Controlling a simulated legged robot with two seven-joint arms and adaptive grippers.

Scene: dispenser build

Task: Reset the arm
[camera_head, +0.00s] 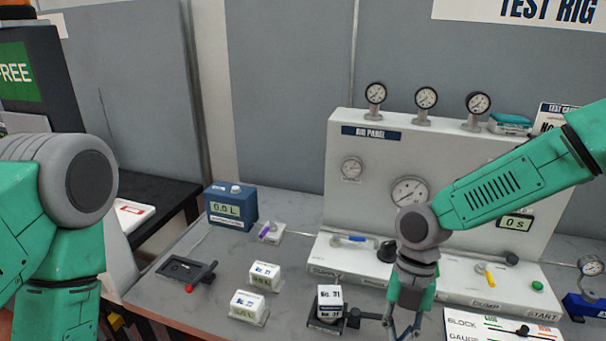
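My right arm (510,185) comes in from the right and reaches down in front of the rig panel (370,150). My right gripper (402,332) is at the bottom edge, just right of a small white block marked No. 31 (330,297). Its fingers stand apart with nothing seen between them, and their ends are near or past the picture's edge. The block sits in a dark holder with a black piece on its right, close to my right gripper; I cannot tell if they touch. My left arm (75,200) fills the left side, and its gripper is out of view.
Two white blocks (265,276) (248,306), a black tray (186,271) with a red knob and a blue box reading 0.0 L (230,206) stand on the grey bench. A blue-handled valve (350,239) and yellow lever (487,275) are on the panel base. A blue gauge device (585,306) stands right.

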